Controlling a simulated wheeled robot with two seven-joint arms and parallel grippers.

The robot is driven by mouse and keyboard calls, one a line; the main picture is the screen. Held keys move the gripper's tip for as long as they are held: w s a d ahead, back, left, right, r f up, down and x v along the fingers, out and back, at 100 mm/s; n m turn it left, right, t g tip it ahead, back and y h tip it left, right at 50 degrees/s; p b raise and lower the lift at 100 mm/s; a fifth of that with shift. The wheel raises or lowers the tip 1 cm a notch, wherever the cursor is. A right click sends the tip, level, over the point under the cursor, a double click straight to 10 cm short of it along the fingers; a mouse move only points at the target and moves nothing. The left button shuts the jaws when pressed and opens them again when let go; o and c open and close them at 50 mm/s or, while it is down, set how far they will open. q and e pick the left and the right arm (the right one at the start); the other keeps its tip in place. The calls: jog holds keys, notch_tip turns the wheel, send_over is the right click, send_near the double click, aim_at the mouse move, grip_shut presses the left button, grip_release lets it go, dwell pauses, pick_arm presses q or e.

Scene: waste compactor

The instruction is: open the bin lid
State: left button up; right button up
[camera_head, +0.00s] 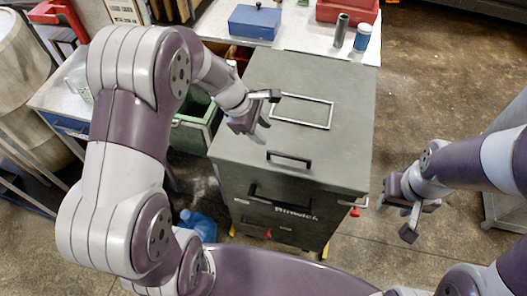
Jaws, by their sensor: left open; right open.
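The bin is a grey-green waste compactor (288,214) standing in front of me. Its flat lid (335,150) is down, with a black handle (289,158) near the front edge and a pale rectangular frame (301,111) on top. My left gripper (268,115) is open and empty, over the left part of the lid, up and left of the black handle. I cannot tell whether it touches the lid. My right gripper (398,220) is open and empty, to the right of the bin's front and clear of it.
A white workbench (300,35) behind the bin carries a blue box (254,22), a red toolbox (346,10), a dark cylinder (341,30) and a blue-and-white can (362,37). A green bin (190,136) stands left. A blue jug (199,224) is on the floor. Floor at right is open.

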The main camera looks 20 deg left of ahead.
pick_arm(q)
send_near(280, 154)
jog(key=w+d+f, duration=0.1)
jog(key=f, duration=0.2)
jog(key=d+f, duration=0.1)
jog(key=f, duration=0.1)
jog(key=shift+s+d+f+p, duration=0.1)
jog(key=shift+d+f+p, duration=0.05)
jog(key=shift+f+p, duration=0.15)
jog(key=shift+w+d+f, duration=0.25)
jog(key=shift+w+f, duration=0.05)
jog(key=shift+f, duration=0.15)
jog(key=shift+w+d+f, duration=0.3)
jog(key=shift+f, duration=0.1)
jog(key=shift+s+a+r, duration=0.15)
jog(key=shift+s, duration=0.05)
jog(key=shift+c, duration=0.3)
jog(key=shift+s+a, duration=0.1)
jog(key=c, duration=0.5)
grip_shut()
pick_arm(e)
jog(key=shift+s+a+r, duration=0.15)
jog(key=shift+s+r, duration=0.15)
jog(key=shift+r, duration=0.3)
